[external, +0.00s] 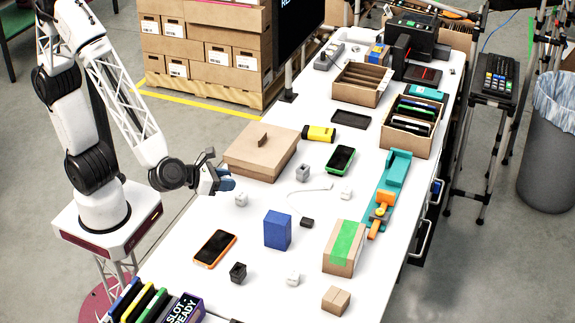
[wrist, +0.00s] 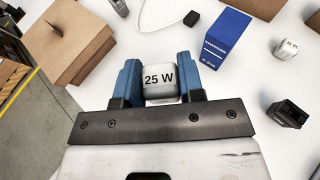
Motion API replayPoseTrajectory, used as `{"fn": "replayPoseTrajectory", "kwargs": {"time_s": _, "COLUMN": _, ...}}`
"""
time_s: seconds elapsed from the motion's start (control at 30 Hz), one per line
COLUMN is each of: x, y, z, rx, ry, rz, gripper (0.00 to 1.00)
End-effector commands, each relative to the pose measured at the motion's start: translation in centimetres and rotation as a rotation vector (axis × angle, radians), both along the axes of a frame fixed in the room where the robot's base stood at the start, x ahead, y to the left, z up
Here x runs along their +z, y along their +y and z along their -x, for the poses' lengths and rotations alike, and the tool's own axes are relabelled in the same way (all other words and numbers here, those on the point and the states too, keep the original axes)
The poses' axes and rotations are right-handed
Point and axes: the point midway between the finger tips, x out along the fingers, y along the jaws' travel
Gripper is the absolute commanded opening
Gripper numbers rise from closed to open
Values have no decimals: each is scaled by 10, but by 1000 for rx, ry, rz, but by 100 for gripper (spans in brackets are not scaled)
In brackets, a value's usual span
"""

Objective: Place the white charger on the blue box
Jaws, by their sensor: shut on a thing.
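The white charger, a small cube marked "25 W" (wrist: 160,84), sits between the two blue fingers of my gripper (wrist: 158,82) in the wrist view. My gripper is shut on it. In the external view my gripper (external: 224,184) is low over the left edge of the table, with the white charger (external: 241,199) at its fingertips. The blue box (external: 277,230) stands upright on the table, to the right of and nearer than the gripper. It also shows in the wrist view (wrist: 222,38), beyond and right of the fingers, apart from them. Its top looks bare.
An orange-edged phone (external: 215,248), a black cube (external: 238,272) and another white cube (external: 293,278) lie near the front. A green-taped carton (external: 344,247) stands right of the blue box.

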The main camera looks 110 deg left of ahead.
Motion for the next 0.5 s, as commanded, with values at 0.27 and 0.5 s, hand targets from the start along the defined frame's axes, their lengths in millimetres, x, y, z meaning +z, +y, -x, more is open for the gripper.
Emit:
{"fn": "replayPoseTrajectory", "kwargs": {"time_s": 0.27, "x": 0, "y": 0, "z": -5, "rx": 0, "ry": 0, "rz": 0, "gripper": 12}}
{"fn": "replayPoseTrajectory", "kwargs": {"time_s": 0.5, "x": -3, "y": 0, "z": -28, "rx": 1, "ry": 0, "rz": 0, "gripper": 12}}
